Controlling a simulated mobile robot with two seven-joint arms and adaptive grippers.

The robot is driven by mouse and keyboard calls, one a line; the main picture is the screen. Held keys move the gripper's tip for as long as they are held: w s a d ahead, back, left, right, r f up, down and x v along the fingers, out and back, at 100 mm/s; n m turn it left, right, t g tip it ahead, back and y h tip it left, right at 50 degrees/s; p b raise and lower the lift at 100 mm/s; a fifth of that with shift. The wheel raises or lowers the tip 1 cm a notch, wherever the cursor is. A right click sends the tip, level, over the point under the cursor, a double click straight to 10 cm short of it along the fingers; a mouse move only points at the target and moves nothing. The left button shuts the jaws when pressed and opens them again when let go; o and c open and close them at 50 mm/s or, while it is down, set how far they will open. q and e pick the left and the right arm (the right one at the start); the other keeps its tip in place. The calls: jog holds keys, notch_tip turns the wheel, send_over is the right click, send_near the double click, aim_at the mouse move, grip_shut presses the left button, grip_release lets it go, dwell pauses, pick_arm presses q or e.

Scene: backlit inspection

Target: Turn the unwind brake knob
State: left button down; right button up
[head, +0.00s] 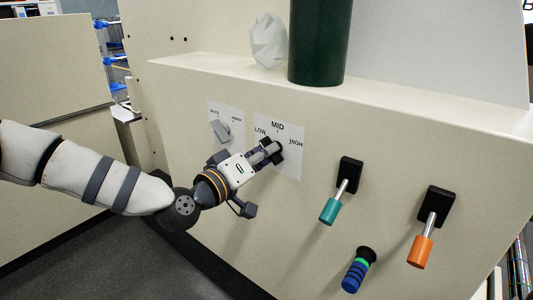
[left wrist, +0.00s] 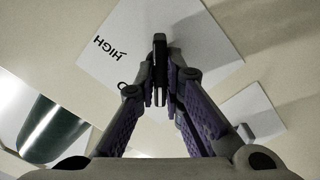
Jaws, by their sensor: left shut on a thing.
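The brake knob is a dark bar knob on the white LOW-MID-HIGH label (head: 289,166) of the cream panel. My left gripper (head: 270,151) reaches in from the left and hides most of this knob in the head view. In the left wrist view the dark knob (left wrist: 159,44) stands edge-on between the closed fingers of the left gripper (left wrist: 161,82), with HIGH printed to its left. The left gripper is shut on it. The setting it points to is hard to read. My right gripper is not in view.
A grey knob (head: 221,130) on a smaller label sits left of the gripper. To the right are a teal-handled lever (head: 331,209), an orange-handled lever (head: 421,249) and a blue ribbed handle (head: 355,274). A dark green cylinder (head: 319,42) and crumpled white object (head: 268,41) stand on the ledge.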

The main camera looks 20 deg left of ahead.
pick_arm(q)
jog(key=shift+f+n, duration=0.15)
jog(key=shift+n, duration=1.45)
jog(key=c, duration=1.7)
grip_release()
jog(key=v, duration=1.2)
